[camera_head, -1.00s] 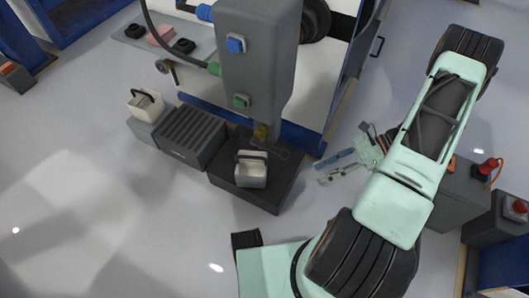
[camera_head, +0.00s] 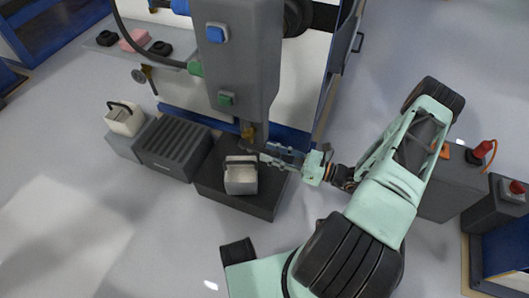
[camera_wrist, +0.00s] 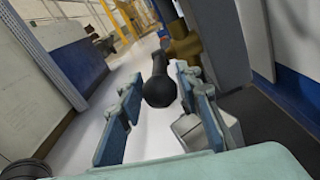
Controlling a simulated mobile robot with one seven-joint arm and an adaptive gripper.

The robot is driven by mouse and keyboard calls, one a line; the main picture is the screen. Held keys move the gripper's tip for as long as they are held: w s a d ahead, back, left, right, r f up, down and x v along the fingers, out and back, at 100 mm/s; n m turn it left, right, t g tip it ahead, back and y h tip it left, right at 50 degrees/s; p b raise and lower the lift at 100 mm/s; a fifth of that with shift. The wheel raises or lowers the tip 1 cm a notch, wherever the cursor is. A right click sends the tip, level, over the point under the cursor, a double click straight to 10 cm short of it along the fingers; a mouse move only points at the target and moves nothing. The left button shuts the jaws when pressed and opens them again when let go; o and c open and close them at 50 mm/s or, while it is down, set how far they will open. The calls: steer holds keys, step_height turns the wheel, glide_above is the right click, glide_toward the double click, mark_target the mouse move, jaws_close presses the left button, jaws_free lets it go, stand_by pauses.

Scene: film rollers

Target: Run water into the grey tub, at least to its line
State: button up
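The grey tub (camera_head: 240,182), with a dark handle, stands upright on a black platform below the brass tap (camera_head: 249,131). Its grey rim also shows at the lower right of the wrist view (camera_wrist: 190,130). No running water is visible, and I cannot make out the line or a water level. My gripper (camera_head: 264,152) is beside the tap, to the upper right of the tub. In the wrist view my gripper (camera_wrist: 162,100) is open, with a black round-ended lever (camera_wrist: 160,90) between its blue fingers. There are gaps on both sides of the lever. The brass tap (camera_wrist: 185,42) is behind it.
A grey machine column (camera_head: 237,60) with a blue button and a green button rises above the tap. A ribbed dark box (camera_head: 172,147) and a cream tub (camera_head: 124,120) stand to the left. Floor in front is clear.

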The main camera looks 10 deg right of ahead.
mark_target(260, 149)
steer(key=shift+x, duration=1.3)
jaws_close()
